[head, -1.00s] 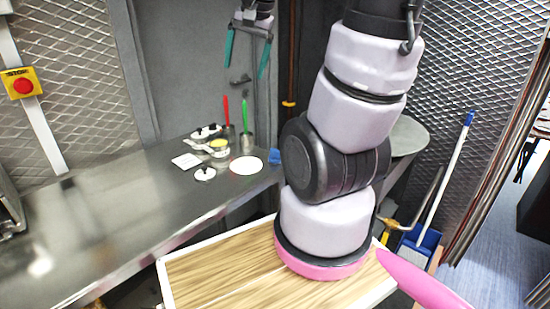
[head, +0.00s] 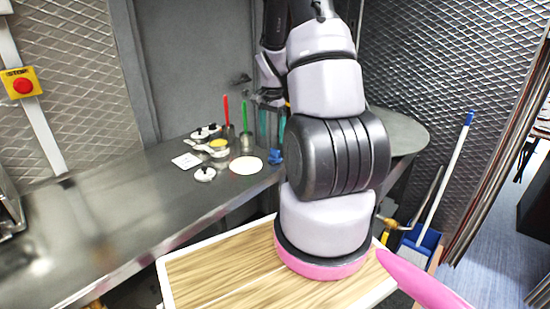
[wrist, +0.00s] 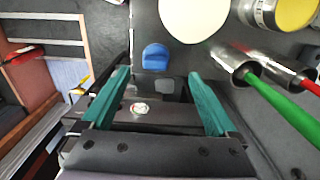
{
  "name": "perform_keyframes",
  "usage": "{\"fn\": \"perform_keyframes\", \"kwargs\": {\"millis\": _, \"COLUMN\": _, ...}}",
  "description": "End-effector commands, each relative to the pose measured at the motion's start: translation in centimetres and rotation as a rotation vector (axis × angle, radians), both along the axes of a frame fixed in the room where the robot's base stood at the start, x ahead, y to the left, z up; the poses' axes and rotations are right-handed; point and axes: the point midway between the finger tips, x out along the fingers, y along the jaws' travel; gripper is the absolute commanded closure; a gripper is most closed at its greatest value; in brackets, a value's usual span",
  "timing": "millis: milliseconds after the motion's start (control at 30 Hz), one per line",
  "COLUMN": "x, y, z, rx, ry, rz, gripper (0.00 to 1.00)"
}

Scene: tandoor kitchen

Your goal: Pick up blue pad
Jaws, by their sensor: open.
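The blue pad (head: 275,157) lies on the steel counter near its right end, beside a pale round disc. In the wrist view the blue pad (wrist: 155,57) sits ahead of the fingertips, roughly between the two finger lines. My gripper (head: 272,122) has teal fingers, spread apart and empty, and hangs above the counter near the pad. In the wrist view my gripper (wrist: 158,78) shows both fingers with the pad beyond them, not touching. In the head view my arm hides part of the counter to the right of the pad.
A pale round disc (head: 245,165) lies just left of the pad. Metal cups with a red-handled tool (head: 226,110) and a green-handled tool (head: 244,115) stand close by. A yellow-topped container (head: 218,147) and a white card (head: 186,161) are further left. The counter's left part is clear.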

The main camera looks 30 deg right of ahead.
Motion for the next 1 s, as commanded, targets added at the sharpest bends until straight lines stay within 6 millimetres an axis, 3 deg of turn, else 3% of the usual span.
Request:
{"fn": "perform_keyframes", "kwargs": {"millis": 600, "x": -0.5, "y": -0.7, "z": -7.1, "rx": 0.002, "ry": 0.002, "rz": 0.002, "gripper": 0.06}}
{"fn": "perform_keyframes", "kwargs": {"millis": 867, "x": -0.4, "y": -0.8, "z": -7.5, "rx": 0.000, "ry": -0.002, "rz": 0.002, "gripper": 0.06}}
{"fn": "perform_keyframes", "kwargs": {"millis": 900, "x": -0.4, "y": -0.8, "z": -7.5, "rx": 0.000, "ry": -0.002, "rz": 0.002, "gripper": 0.10}}
{"fn": "perform_keyframes", "kwargs": {"millis": 1000, "x": -0.4, "y": -0.8, "z": -7.5, "rx": 0.000, "ry": -0.001, "rz": 0.002, "gripper": 0.49}}
